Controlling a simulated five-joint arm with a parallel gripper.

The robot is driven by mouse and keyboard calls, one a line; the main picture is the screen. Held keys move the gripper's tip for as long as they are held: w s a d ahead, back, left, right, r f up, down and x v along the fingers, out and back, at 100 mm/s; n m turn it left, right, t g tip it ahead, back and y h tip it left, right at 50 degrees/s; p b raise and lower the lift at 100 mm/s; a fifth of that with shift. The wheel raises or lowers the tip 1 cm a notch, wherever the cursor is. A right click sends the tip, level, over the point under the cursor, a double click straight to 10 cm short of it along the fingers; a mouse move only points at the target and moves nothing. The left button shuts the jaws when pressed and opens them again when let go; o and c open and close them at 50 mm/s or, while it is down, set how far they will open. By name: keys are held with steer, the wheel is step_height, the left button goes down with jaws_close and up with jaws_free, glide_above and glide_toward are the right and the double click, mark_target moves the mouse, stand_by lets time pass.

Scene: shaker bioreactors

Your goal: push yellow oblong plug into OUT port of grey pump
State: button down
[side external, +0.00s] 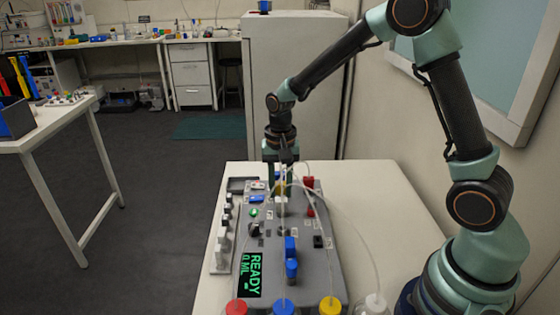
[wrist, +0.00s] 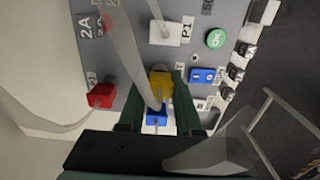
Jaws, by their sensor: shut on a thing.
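My gripper (side external: 280,180) points down over the far part of the grey pump panel (side external: 300,265). In the wrist view my gripper (wrist: 158,92) has its green fingers closed on both sides of the yellow plug (wrist: 160,80). A clear tube runs to the plug. A small blue block (wrist: 156,115) shows between the fingers, nearer the palm; I cannot tell what it belongs to. In the side view the yellow plug (side external: 281,189) is mostly hidden by the fingers. The OUT port cannot be made out, nor whether the plug touches it.
A red plug (wrist: 100,95) stands beside the fingers. A white block (wrist: 165,33), a green button (wrist: 215,38) and a blue switch (wrist: 202,75) are close by.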

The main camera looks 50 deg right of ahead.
mark_target(281, 183)
steer(key=shift+f, duration=0.25)
steer(key=c, duration=0.5)
jaws_free()
step_height(281, 183, up, 12)
steer(key=s+r+n+t, duration=0.1)
steer(key=s+n+t, duration=0.1)
steer(key=s+n, duration=0.1)
steer(key=s+r+n+t, duration=0.1)
steer(key=s+r+n, duration=0.1)
steer(key=s, duration=0.4)
steer(key=s+r+n+t, duration=0.2)
steer(key=s+n, duration=0.2)
steer(key=shift+s+a+t, duration=0.15)
steer(key=shift+a+t, duration=0.1)
steer(key=shift+t, duration=0.05)
